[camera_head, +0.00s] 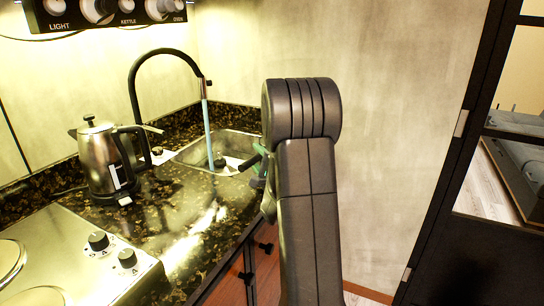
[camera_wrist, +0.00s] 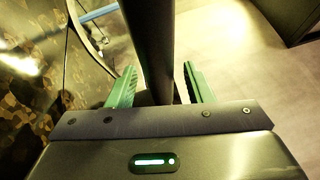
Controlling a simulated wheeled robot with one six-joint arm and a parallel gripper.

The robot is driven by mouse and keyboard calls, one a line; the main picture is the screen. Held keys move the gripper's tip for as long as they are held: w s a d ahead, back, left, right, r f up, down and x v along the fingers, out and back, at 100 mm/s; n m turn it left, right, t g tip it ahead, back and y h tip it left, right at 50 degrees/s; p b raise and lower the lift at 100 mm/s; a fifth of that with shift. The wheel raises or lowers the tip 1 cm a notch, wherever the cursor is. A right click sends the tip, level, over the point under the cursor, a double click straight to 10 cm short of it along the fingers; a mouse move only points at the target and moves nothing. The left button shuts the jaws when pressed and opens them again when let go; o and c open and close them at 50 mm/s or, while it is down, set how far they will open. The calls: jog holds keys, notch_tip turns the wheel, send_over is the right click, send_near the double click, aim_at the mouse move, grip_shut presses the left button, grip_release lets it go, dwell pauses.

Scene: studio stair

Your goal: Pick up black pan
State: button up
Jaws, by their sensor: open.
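My gripper (camera_head: 257,168) is at the right end of the sink in the head view, partly hidden behind my arm. In the wrist view its two green fingers (camera_wrist: 160,85) are open and apart. A thick dark bar (camera_wrist: 150,45), which looks like the black pan's handle, runs between the fingers. Gaps show on both sides of it, so it does not look gripped. The pan's body is not clearly seen in either view; my arm covers part of the sink's right end.
The metal sink (camera_head: 190,154) has a black tap (camera_head: 134,85) with water running. A kettle (camera_head: 103,165) stands left of it on the dark speckled counter (camera_head: 165,215). A stove (camera_head: 60,262) is at front left. A dark-framed door (camera_head: 455,160) is at right.

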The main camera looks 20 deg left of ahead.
jog(key=shift+x, duration=0.85)
jog(key=shift+c, duration=0.5)
grip_shut()
jog(key=shift+r, duration=0.1)
